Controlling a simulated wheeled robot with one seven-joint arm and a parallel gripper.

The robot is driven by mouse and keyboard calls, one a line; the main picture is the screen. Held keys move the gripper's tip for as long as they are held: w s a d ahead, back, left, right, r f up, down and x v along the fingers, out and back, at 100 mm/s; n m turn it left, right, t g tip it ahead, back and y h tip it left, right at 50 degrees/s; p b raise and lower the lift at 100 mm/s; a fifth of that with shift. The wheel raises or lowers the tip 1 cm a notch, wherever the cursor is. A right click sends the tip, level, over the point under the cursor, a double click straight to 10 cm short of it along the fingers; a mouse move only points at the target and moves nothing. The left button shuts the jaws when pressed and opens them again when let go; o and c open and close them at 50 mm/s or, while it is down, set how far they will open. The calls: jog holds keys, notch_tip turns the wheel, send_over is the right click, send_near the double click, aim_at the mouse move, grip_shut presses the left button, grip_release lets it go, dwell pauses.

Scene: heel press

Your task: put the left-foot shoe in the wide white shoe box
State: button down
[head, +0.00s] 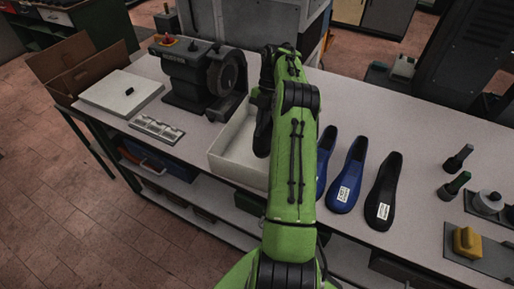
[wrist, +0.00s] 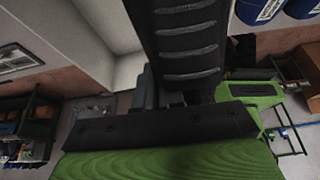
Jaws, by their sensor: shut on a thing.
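A dark shoe (head: 263,132) hangs toe-down from my gripper (head: 266,88), over the wide white shoe box (head: 226,160). The box is open at the top and stands on the bench; my green arm hides its right part. My gripper is shut on the shoe. In the wrist view the shoe's black ribbed sole (wrist: 187,45) fills the upper middle, above a dark gripper part (wrist: 160,130). I cannot tell whether the shoe touches the box. Its foot side is not clear.
Two blue shoes (head: 347,178) and a black shoe (head: 383,193) lie right of my arm on the bench (head: 415,150). A black grinder (head: 192,75) stands behind left of the box. A flat white lid or box (head: 121,93) and a cardboard box (head: 85,68) are farther left.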

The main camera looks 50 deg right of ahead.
notch_tip(320, 180, down, 12)
jog(key=shift+w+r+p, duration=0.1)
jog(key=shift+r+p, duration=0.1)
jog(key=shift+p, duration=0.3)
jog(key=shift+f+b, duration=0.15)
jog(key=shift+b, duration=0.15)
jog(key=c, duration=1.2)
grip_release()
jog(key=shift+c, duration=0.2)
